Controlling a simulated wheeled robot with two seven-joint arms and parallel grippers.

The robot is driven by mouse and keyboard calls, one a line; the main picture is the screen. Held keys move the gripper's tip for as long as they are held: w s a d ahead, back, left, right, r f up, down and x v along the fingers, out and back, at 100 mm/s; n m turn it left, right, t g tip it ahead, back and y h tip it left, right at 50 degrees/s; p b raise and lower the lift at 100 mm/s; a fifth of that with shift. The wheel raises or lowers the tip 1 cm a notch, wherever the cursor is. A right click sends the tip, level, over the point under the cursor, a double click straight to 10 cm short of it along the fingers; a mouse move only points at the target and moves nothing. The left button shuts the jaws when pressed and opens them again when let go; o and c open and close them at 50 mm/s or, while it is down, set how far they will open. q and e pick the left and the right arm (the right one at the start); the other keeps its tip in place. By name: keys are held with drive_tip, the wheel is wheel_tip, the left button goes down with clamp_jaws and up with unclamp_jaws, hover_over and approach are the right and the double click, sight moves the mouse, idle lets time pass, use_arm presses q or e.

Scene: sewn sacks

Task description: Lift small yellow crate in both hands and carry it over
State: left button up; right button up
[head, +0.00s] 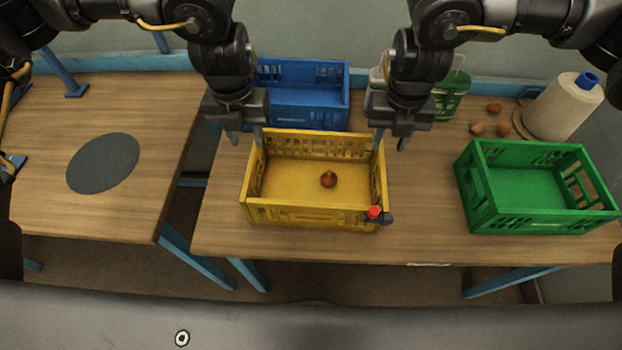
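The small yellow crate (310,215) stands upright on the right-hand table, with one brown onion-like item (328,179) inside. My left gripper (246,139) is open, fingers down, at the crate's back left corner. My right gripper (390,141) is open, fingers down, at its back right corner. I cannot tell whether the crate's side walls lie between the fingers or whether the fingers touch them. A small red and dark item (376,214) is at the crate's front right corner.
A blue crate (300,106) stands close behind. A green crate (530,227), a white spool (563,108), a green container (453,97) and several small brown items (477,129) are to the right. A gap separates the left table (85,215), bare except for a dark round disc (103,163).

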sight(379, 169)
use_arm(q)
drive_tip(key=shift+w, duration=0.2)
use_arm(e)
drive_tip(key=shift+w, duration=0.15)
drive_tip(key=shift+f, duration=0.1)
